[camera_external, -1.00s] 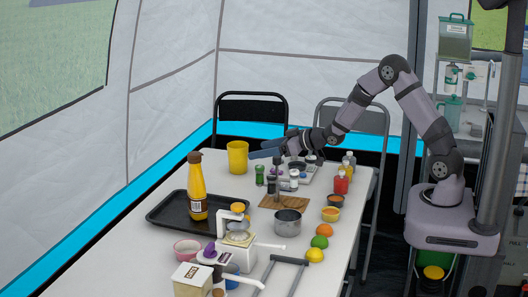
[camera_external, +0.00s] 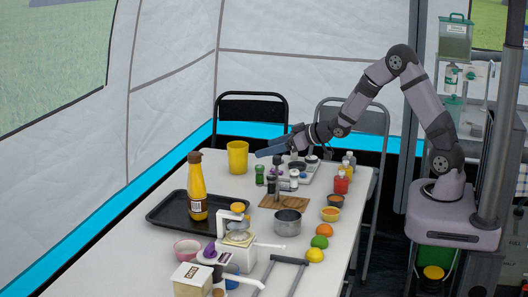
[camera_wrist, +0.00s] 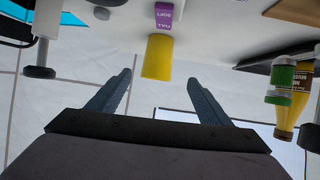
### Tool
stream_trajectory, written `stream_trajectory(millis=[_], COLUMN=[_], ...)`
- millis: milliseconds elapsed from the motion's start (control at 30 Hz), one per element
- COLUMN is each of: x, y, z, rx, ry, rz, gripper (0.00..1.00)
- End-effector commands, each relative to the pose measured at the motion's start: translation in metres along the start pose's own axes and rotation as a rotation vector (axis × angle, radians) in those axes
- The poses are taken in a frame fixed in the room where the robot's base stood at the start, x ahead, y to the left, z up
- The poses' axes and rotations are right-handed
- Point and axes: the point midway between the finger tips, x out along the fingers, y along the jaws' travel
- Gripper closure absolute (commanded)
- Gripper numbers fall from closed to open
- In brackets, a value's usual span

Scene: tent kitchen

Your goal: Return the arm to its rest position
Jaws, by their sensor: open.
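My gripper (camera_external: 270,150) is stretched out over the far part of the table, level and pointing left, above the small bottles and jars. In the wrist view its two blue fingers (camera_wrist: 162,95) stand wide apart with nothing between them held. A yellow cup (camera_external: 237,158) stands on the table left of the fingertips, apart from them. It also shows in the wrist view, beyond the fingers, where the picture is upside down. My arm arches from its base at the right to the gripper.
The white table (camera_external: 130,235) holds a dark tray (camera_external: 170,212) with a yellow bottle (camera_external: 197,190), a metal pot (camera_external: 287,222), a wooden board (camera_external: 270,202), fruit and bowls. A pole (camera_external: 497,120) stands close to my base. The air above the table is clear.

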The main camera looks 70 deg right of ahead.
Motion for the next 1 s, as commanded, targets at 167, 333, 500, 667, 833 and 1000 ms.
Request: stream_trajectory(millis=[167,333,500,667,833,1000], x=[-0.045,-0.102,-0.171,-0.245,-0.323,-0.38], y=[-0.017,-0.038,-0.061,-0.082,-0.102,-0.114], z=[-0.027,-0.036,-0.042,-0.047,-0.052,-0.054], rx=[-0.013,-0.026,-0.04,-0.056,-0.072,-0.087], ry=[-0.15,-0.346,-0.55,-0.744,-0.933,-1.069], rz=[0.023,0.038,0.035,0.015,-0.021,-0.055], gripper=[0.28,0.28,0.28,0.28,0.28,0.28])
